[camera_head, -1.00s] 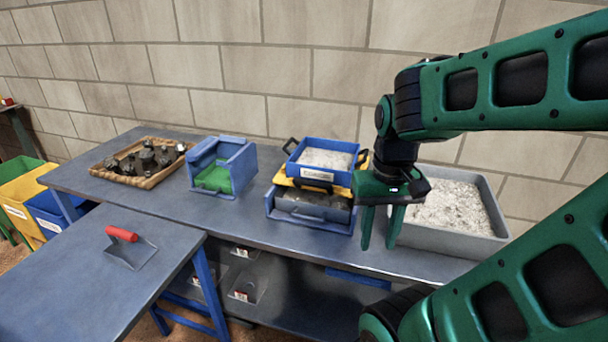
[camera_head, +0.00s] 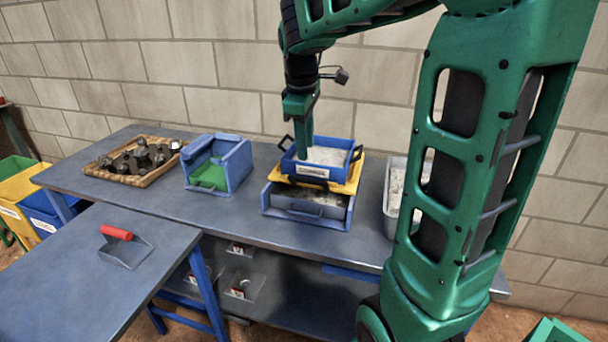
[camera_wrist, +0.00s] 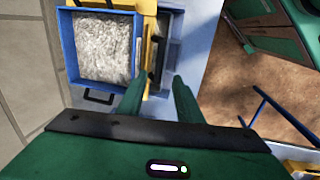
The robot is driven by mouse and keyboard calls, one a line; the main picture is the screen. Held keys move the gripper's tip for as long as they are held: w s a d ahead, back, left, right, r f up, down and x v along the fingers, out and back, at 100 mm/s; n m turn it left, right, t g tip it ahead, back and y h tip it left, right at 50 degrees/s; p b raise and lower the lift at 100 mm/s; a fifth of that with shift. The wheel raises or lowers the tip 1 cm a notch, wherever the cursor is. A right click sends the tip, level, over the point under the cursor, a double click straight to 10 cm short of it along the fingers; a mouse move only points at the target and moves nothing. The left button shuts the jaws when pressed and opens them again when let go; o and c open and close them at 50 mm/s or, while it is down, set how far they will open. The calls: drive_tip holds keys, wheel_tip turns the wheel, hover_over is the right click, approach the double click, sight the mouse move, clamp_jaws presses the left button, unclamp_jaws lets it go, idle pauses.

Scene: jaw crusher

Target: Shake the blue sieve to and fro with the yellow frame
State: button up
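The blue sieve (camera_head: 310,171) holds pale grey gravel and has black handles on both sides. It sits on the yellow frame (camera_head: 346,186), above a blue-edged box with a grey front. The wrist view shows the sieve (camera_wrist: 69,45) at upper left and the yellow frame (camera_wrist: 149,30) beside it. My gripper (camera_head: 303,155) points down at the sieve's left side in the head view, near the left handle. In the wrist view my gripper (camera_wrist: 160,88) has its two fingers apart with nothing held between them. I cannot tell whether the fingertips touch the sieve.
A grey tray of gravel (camera_head: 391,216) stands to the right, partly hidden by my arm. On the left are a blue box with a green inside (camera_head: 219,166) and a basket of dark rocks (camera_head: 125,180). A red-handled scoop (camera_head: 122,247) lies on the front table. The wall is close behind.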

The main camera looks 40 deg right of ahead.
sight(306, 179)
drive_tip(key=f, duration=0.3)
drive_tip(key=w+d+f, duration=0.1)
drive_tip(key=f, duration=0.6)
drive_tip(key=shift+w+d+f, duration=0.25)
drive_tip(key=shift+w+d, duration=0.05)
drive_tip(key=shift+c, duration=0.3)
